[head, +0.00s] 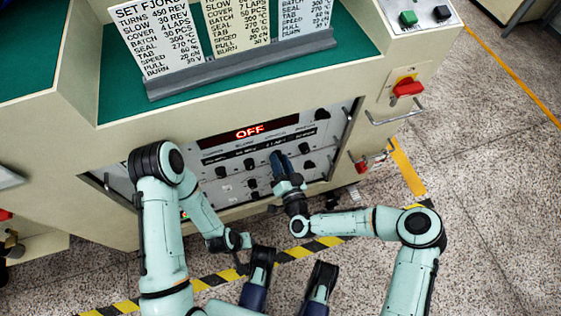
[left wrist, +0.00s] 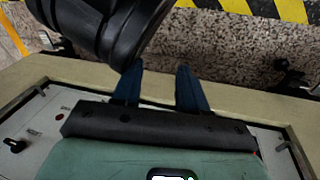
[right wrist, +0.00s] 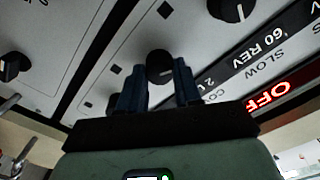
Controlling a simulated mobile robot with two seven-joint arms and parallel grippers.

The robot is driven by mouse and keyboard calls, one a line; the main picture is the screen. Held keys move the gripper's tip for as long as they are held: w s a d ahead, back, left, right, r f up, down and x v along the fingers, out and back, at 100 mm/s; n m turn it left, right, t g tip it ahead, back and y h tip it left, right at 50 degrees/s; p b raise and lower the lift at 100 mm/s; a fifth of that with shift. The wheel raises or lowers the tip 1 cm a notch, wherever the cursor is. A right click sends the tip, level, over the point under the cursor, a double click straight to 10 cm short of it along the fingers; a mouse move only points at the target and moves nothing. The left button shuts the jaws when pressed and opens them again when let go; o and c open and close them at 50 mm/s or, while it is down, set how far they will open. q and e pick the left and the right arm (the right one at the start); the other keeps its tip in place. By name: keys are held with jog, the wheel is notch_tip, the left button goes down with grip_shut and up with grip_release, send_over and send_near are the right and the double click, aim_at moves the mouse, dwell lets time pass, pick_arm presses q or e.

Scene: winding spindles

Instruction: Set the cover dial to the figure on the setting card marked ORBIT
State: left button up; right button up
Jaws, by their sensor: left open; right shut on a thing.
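My right gripper (head: 281,163) is at the front panel; in the right wrist view its blue fingers (right wrist: 160,90) are shut around a round black dial (right wrist: 160,67). The label beside it starts "CO" before a finger covers it; I take it as the cover dial. Its value is hidden. My left gripper (left wrist: 158,88) is open and empty, low before the machine. Setting cards stand in a grey holder: the left (head: 155,40) reads SET FJORD, COVER 4 LAPS. The middle one (head: 238,27) seems to read 7 LAPS. The headings of the middle and right cards (head: 305,15) are cut off, so ORBIT is not visible.
The panel's red display (head: 249,131) reads OFF. Other black dials (head: 221,172) lie close around the right gripper. A red switch (head: 407,87) and a metal handle (head: 395,116) are on the right. Striped floor tape (head: 215,279) runs before the machine.

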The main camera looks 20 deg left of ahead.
pick_arm(q)
jog(key=shift+s+a+f+b, duration=0.15)
jog(key=shift+s+f+b, duration=0.15)
jog(key=shift+s+f, duration=0.35)
pick_arm(e)
jog(key=shift+m, duration=1.8)
jog(key=o, duration=1)
jog(key=shift+o, duration=0.2)
pick_arm(q)
jog(key=shift+r, duration=0.1)
jog(key=w+d+r+t+p, duration=0.1)
jog(key=w+r+p, duration=0.1)
jog(key=w+r, duration=0.1)
jog(key=shift+w+r+p, duration=0.35)
jog(key=shift+r+p, duration=0.05)
jog(key=shift+r, duration=0.4)
pick_arm(e)
jog(key=v, duration=1.3)
jog(key=shift+s+d, duration=0.2)
